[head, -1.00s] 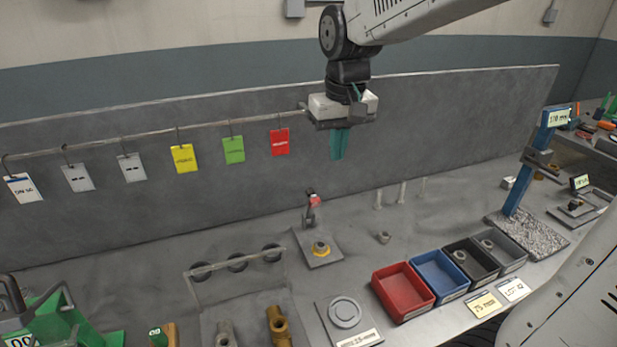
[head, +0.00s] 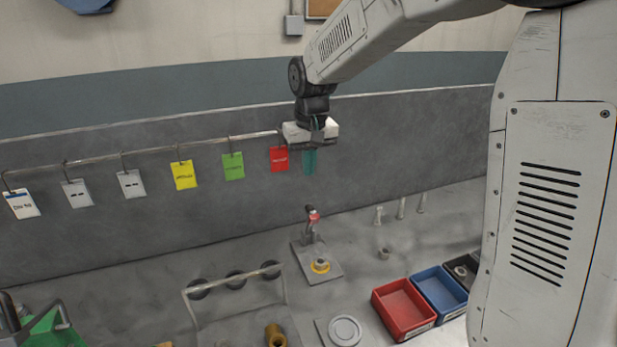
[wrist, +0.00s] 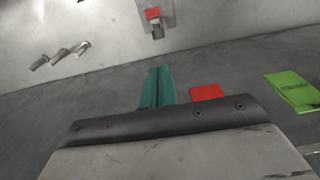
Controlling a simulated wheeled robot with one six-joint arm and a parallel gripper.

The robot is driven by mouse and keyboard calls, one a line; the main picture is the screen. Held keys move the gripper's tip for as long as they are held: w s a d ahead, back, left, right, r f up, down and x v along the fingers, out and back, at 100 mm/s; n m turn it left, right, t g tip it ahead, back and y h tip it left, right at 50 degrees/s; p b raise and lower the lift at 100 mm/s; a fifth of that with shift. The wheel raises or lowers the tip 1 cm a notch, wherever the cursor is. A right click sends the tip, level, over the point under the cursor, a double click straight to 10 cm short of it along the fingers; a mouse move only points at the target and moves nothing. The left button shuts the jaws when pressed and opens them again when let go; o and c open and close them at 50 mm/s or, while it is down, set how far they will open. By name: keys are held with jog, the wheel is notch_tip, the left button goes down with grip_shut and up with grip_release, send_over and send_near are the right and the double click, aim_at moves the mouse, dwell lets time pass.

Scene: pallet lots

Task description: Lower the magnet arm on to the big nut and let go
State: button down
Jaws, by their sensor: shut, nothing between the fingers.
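The magnet arm (head: 311,224) stands raised on a small grey base plate, with a red part near its top. The big nut appears to be the one in the yellow ring (head: 320,266) on the same plate, just in front of the arm's foot. My gripper (head: 310,173) has teal fingers, shut and empty, pointing down in the air above and behind the magnet arm. In the wrist view the shut fingers (wrist: 157,85) show at the middle, and the magnet arm (wrist: 154,20) shows at the top edge, apart from them. The nut cannot be made out there.
Tags hang on a rail behind; the red tag (head: 279,159) is close beside my fingers. A loose nut (head: 384,253) and upright bolts (head: 401,207) stand right of the plate. A red bin (head: 404,302), a blue bin (head: 439,294) and a tube-framed rack (head: 233,287) are nearer.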

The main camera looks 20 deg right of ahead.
aim_at(310, 222)
notch_tip(310, 222, down, 9)
jog(key=shift+w, duration=0.45)
jog(key=shift+a+r, duration=0.1)
